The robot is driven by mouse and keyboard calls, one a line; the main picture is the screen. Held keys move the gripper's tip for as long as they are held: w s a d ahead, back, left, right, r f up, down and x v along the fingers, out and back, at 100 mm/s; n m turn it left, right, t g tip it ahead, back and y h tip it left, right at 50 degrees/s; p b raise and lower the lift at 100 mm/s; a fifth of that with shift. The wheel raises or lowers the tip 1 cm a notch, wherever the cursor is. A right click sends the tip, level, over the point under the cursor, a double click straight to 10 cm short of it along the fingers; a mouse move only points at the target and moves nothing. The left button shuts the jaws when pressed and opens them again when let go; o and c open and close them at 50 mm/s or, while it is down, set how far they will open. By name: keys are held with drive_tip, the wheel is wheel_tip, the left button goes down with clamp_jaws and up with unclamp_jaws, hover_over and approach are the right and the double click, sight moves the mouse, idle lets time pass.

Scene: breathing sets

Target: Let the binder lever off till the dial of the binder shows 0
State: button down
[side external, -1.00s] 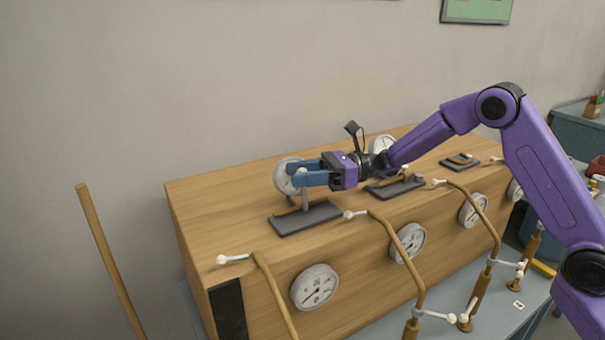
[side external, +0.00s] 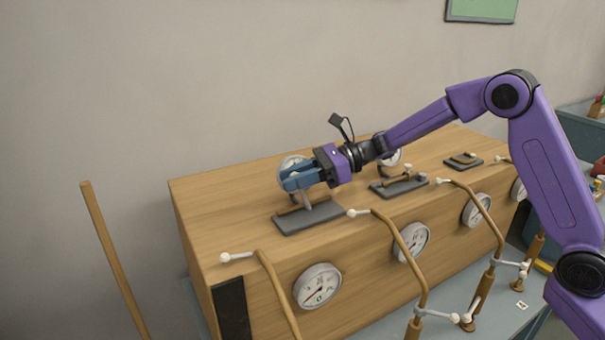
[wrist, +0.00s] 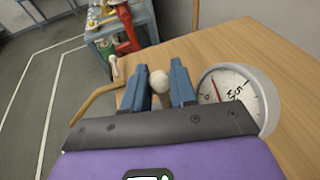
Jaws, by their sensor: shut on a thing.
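The binder lever (side external: 306,198) rises from a dark base plate (side external: 290,224) on top of the wooden cabinet and leans a little to the left in the side view. My gripper (side external: 292,181) is shut on the lever near its top. In the wrist view the lever's pale round knob (wrist: 159,81) sits between the two blue fingers of my gripper (wrist: 160,84). The binder dial (side external: 287,163) stands just behind, partly hidden by my fingers. In the wrist view the dial (wrist: 232,83) shows a red needle pointing up, between the 0 mark and the 5.
A second lever on a dark plate (side external: 399,188) lies to the right on the wooden cabinet (side external: 232,203). Bent brown pipes (side external: 407,250) with white knobs and several gauges (side external: 318,287) line the front. A wooden pole (side external: 112,255) stands at left. The air above is clear.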

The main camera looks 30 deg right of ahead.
drive_tip(key=a+h, duration=0.1)
drive_tip(key=a+f+h, duration=0.1)
drive_tip(key=a+h, duration=0.1)
drive_tip(key=h, duration=0.1)
drive_tip(key=shift+a+f+n+g, duration=0.1)
drive_tip(key=shift+f+n+g, duration=0.2)
drive_tip(key=shift+f+n, duration=0.1)
drive_tip(key=shift+a+f+h, duration=0.4)
drive_tip(key=shift+f+h, duration=0.1)
drive_tip(key=shift+h, duration=0.3)
drive_tip(key=shift+a+f+h, duration=0.35)
drive_tip(key=shift+f+h, duration=0.15)
drive_tip(key=shift+h, duration=0.3)
drive_tip(key=shift+f+n, duration=0.1)
drive_tip(key=shift+n, duration=0.2)
drive_tip(key=c, duration=0.9)
unclamp_jaws()
drive_tip(key=shift+c, duration=0.2)
drive_tip(key=v, duration=1.7)
drive_tip(key=shift+w+r, duration=0.15)
drive_tip(key=shift+r, duration=0.1)
drive_tip(key=shift+d, duration=0.1)
